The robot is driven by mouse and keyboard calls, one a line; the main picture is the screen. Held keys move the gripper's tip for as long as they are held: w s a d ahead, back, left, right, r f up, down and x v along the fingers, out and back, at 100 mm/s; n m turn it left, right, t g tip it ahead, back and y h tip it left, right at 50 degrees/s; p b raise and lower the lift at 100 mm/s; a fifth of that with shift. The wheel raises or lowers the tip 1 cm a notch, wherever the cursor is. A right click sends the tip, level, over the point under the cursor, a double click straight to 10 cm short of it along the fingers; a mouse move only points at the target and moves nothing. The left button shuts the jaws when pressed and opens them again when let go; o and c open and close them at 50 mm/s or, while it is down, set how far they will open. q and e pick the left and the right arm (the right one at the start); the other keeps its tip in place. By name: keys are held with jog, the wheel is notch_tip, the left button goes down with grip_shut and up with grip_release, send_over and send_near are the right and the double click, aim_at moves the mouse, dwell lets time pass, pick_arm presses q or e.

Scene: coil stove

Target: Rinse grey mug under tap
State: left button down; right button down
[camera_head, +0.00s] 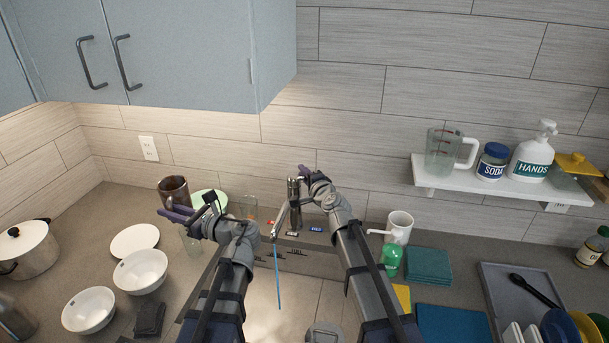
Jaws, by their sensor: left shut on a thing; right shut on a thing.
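A dark grey-brown mug (173,190) is at the left, behind the purple fingers of my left gripper (179,212). The gripper is shut and the mug appears to be in its grasp, though the contact is partly hidden. The mug is well left of the metal tap (294,196). My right gripper (305,172) is shut at the tap's top, apparently on its lever. A thin blue stream of water (278,275) falls from the spout into the sink (262,290). The mug is apart from the stream.
A clear glass (190,242) stands below my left gripper. Bowls (141,270), a plate (135,240) and a pot (27,247) are at the left. A white mug (398,226), green bottle (391,259) and drying tray (490,290) are at the right.

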jog(key=c, duration=0.8)
grip_release()
jog(key=shift+c, duration=0.2)
pick_arm(q)
jog(key=shift+r+p, duration=0.8)
jog(key=shift+r, duration=0.05)
pick_arm(e)
jog(key=v, duration=1.2)
jog(key=shift+f, duration=0.1)
